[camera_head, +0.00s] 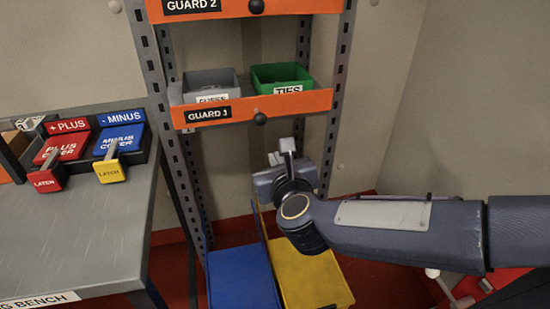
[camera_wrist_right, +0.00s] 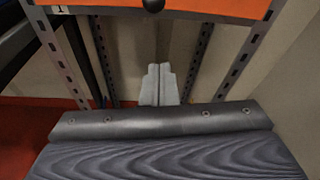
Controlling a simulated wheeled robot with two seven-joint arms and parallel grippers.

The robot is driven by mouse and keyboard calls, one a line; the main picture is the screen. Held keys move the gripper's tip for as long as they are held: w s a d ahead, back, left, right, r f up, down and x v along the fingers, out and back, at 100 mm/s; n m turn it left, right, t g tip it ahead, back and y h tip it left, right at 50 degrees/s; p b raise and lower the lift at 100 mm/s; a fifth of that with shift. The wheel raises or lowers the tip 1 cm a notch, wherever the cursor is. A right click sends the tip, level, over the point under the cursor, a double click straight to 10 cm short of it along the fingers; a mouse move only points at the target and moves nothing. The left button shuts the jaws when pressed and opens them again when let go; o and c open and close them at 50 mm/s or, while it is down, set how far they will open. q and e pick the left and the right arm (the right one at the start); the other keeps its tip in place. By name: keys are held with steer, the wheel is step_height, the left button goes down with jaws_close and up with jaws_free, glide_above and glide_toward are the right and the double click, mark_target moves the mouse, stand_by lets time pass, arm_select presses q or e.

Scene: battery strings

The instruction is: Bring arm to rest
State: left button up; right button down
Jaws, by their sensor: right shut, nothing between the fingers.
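My right arm comes in from the right in the head view. In the right wrist view the closed fingers (camera_wrist_right: 159,84) stand up between the rack posts, below an orange board. My left gripper is in neither view.
A blue panel (camera_head: 240,278) and a yellow panel (camera_head: 312,276) lie low. A grey bench (camera_head: 80,235) with red and blue covers stands left.

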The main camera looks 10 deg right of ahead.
steer(key=s+d+f+n+g+y, duration=0.1)
steer(key=s+d+f+n+g, duration=0.25)
steer(key=s+n, duration=0.6)
steer(key=s+d+f+n+g+y, duration=0.2)
steer(key=s+f+n+g, duration=0.15)
steer(key=s+n, duration=0.6)
steer(key=s+d+f+n+g+y, duration=0.1)
steer(key=s+d+f+n+g, duration=0.3)
steer(key=n, duration=1)
step_height(320, 180, up, 20)
steer(key=s+a+t+p, duration=0.1)
steer(key=a+p, duration=0.1)
steer(key=p, duration=1.8)
steer(key=shift+f, duration=0.2)
